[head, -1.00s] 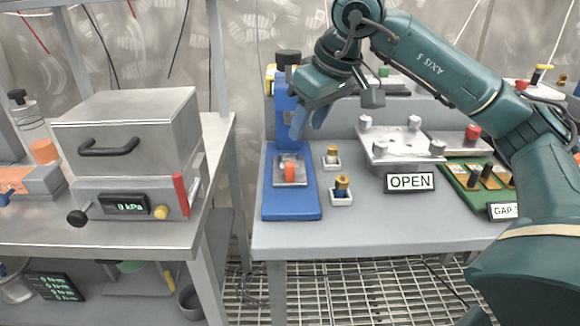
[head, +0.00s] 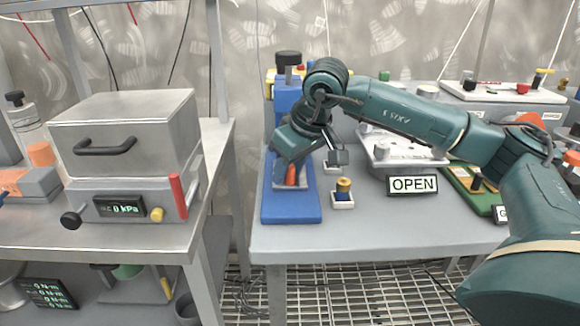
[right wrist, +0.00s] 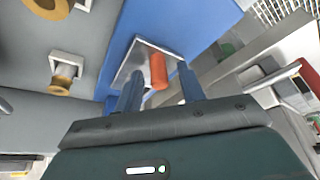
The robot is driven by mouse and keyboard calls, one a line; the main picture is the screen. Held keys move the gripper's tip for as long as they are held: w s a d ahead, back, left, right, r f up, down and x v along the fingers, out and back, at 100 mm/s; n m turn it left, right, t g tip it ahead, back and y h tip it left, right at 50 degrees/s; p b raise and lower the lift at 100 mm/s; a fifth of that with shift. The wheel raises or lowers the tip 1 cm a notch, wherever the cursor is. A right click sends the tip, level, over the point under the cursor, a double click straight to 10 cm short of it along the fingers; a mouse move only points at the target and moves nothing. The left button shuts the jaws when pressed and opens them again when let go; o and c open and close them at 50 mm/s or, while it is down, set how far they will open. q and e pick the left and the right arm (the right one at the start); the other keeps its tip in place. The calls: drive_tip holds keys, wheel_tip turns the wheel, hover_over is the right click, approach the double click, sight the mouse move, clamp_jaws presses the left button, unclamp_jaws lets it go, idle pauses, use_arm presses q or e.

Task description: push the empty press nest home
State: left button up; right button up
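The blue press (head: 290,205) stands on the bench in the head view. Its nest, a small silver plate (head: 282,187) with an upright orange handle (head: 291,175), lies on the blue base. My right gripper (head: 290,172) is low over the nest, pointing down and partly hiding it. In the right wrist view the nest plate (right wrist: 133,62) shows no part on it. The two blue fingers are apart, one on each side of the orange handle (right wrist: 158,70), with gaps visible. My left gripper is not in view.
Small white holders with gold-topped pieces (head: 343,193) stand just right of the press. A silver fixture with an OPEN sign (head: 412,185) and a green board (head: 470,185) lie further right. The front of the bench is clear. A steel box with gauge (head: 125,150) stands left.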

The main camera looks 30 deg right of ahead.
clamp_jaws()
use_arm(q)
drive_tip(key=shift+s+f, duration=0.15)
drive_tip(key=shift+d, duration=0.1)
